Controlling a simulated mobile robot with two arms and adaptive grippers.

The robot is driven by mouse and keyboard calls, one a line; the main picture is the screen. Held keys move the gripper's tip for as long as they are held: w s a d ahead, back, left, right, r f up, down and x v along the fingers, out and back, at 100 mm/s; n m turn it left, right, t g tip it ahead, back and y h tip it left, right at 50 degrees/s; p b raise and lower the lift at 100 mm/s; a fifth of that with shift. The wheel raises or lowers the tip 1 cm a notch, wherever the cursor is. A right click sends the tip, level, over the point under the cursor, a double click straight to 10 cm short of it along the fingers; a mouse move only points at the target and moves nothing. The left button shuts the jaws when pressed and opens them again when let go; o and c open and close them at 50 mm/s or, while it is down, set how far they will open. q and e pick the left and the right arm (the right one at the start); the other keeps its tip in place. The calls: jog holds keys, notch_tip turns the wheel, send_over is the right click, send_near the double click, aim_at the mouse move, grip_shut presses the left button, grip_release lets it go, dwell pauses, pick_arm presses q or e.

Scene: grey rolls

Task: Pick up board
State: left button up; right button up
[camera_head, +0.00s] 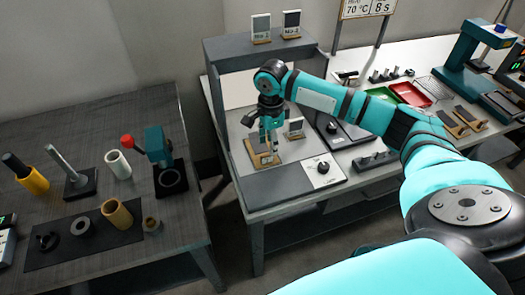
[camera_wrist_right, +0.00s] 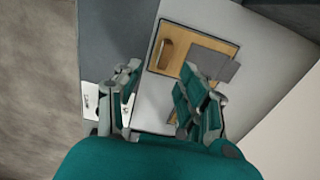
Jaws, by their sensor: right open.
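A small tan wooden board (camera_head: 266,160) lies on the light worktop of the right-hand table. In the right wrist view the board (camera_wrist_right: 188,42) carries a brown upright handle-like piece (camera_wrist_right: 166,53), and a grey plate (camera_wrist_right: 222,68) overlaps its right part. My right gripper (camera_head: 266,140) points down above the board and hides part of it. In the wrist view my right gripper (camera_wrist_right: 160,84) has its fingers spread apart, with nothing between them, and the board lies beyond them. I cannot tell how high the fingers are above it. My left gripper is out of view.
A grey shelf (camera_head: 262,46) with small signs stands behind my gripper. Red (camera_head: 410,94) and green trays lie further right. The left table (camera_head: 100,115) holds cylinders and a press with a red knob.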

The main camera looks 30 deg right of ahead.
aim_at(266, 155)
jog(key=shift+w+a+f+p, duration=0.1)
jog(key=shift+f+p, duration=0.05)
jog(key=shift+f, duration=1)
jog(key=shift+w+a+f+p, duration=0.15)
jog(key=shift+f, duration=1)
jog(key=shift+w+a+f+p, duration=0.1)
jog(key=shift+f+p, duration=0.05)
jog(key=shift+f, duration=1)
grip_shut()
